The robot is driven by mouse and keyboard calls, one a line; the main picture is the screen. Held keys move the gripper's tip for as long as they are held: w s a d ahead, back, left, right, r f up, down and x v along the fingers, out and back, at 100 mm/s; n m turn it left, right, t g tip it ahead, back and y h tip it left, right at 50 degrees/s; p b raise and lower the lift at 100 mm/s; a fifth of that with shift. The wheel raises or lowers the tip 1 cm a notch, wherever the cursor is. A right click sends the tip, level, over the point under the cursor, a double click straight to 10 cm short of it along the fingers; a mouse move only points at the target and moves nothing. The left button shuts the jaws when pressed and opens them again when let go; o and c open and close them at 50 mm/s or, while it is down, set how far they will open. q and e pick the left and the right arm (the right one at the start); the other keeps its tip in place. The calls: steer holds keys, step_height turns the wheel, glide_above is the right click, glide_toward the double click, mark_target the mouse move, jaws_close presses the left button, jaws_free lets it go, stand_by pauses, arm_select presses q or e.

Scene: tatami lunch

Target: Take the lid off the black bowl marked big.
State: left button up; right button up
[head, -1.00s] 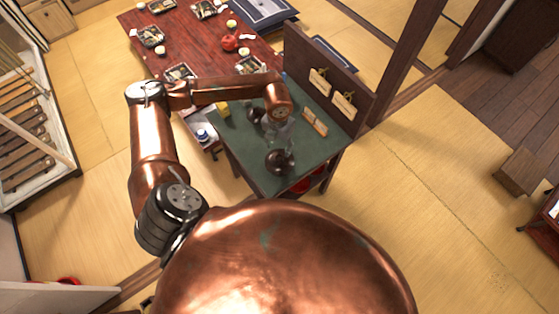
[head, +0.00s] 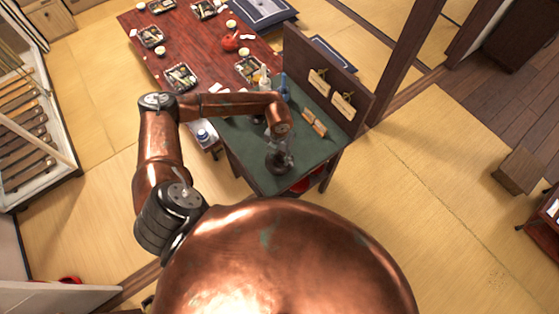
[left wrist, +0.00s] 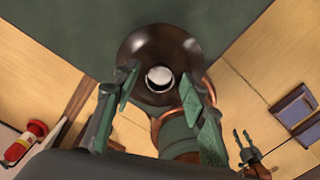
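A dark, round lidded bowl (head: 275,165) stands near the front edge of the green-topped table (head: 245,150). In the left wrist view the dark lid (left wrist: 146,48) has a pale round knob (left wrist: 158,78). My left gripper (head: 281,149) is over this bowl. In the left wrist view its two fingers (left wrist: 160,82) are apart, one on each side of the knob, with a visible gap to it. No mark is readable on the bowl. My right gripper (left wrist: 246,140) shows small at the lower right of the left wrist view, with its fingers apart.
A second dark bowl (head: 256,116) stands farther back, partly hidden by my left arm. A blue bottle (head: 283,88) and a pale bottle (head: 264,80) stand at the back. Small wooden stands (head: 314,122) and an upright panel (head: 325,75) border the right side.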

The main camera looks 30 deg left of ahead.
arm_select(q)
steer(key=c, duration=0.9)
steer(key=shift+c, duration=0.2)
